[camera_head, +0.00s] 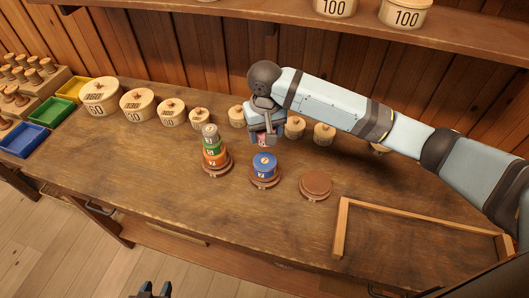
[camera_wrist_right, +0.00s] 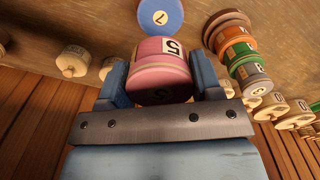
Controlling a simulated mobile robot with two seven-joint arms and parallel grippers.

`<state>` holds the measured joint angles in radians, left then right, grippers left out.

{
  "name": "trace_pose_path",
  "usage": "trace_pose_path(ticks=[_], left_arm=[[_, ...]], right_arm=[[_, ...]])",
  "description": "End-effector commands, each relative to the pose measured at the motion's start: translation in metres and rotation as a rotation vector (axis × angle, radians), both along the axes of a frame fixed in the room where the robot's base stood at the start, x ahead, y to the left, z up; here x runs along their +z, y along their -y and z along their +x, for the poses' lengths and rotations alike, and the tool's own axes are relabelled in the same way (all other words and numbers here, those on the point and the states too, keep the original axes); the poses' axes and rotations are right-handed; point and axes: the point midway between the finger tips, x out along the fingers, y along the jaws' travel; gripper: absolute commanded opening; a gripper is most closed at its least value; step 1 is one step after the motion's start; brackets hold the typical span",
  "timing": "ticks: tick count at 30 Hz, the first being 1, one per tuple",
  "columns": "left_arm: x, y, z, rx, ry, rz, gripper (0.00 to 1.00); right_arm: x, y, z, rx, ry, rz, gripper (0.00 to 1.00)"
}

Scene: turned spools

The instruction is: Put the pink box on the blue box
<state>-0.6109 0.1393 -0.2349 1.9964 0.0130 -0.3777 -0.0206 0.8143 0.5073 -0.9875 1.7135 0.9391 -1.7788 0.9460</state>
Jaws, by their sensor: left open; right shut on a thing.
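The pink box (camera_wrist_right: 160,72) is round, with a 5 on a white label. My right gripper (camera_head: 264,140) is shut on it, with one finger on each side in the right wrist view. In the head view only a little of the pink box (camera_head: 262,139) shows between the fingers. The blue box (camera_head: 264,160) is round and stands on a brown disc. It also shows in the right wrist view (camera_wrist_right: 160,14), apart from the pink box. The pink box is held in the air above and behind the blue box. My left gripper (camera_head: 152,290) is open and empty at the bottom edge.
A stack of orange, green and grey boxes (camera_head: 213,152) stands left of the blue box. An empty brown disc (camera_head: 316,184) lies to its right. Several lidded wooden pots (camera_head: 138,104) line the back. A wooden frame (camera_head: 340,228) is at the right.

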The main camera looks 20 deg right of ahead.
Motion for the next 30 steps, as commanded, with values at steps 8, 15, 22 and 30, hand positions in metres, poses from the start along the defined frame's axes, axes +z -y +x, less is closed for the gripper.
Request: trace_pose_path(ticks=[8, 15, 22, 30], left_arm=[[0.001, 0.0, -0.001, 0.0, -0.003, 0.0, 0.43], [0.0, 0.0, -0.002, 0.0, -0.007, 0.001, 0.43], [0.001, 0.0, -0.003, 0.0, -0.009, 0.001, 0.43], [0.003, 0.0, -0.003, 0.0, -0.008, 0.001, 0.43]], right_arm=[[-0.044, 0.0, 0.0, 0.001, 0.0, 0.0, 0.36], [-0.067, 0.0, -0.001, 0.0, -0.003, -0.001, 0.36], [-0.089, 0.0, 0.0, 0.002, 0.001, 0.0, 0.36], [-0.091, 0.0, 0.0, 0.001, -0.001, 0.0, 0.36]])
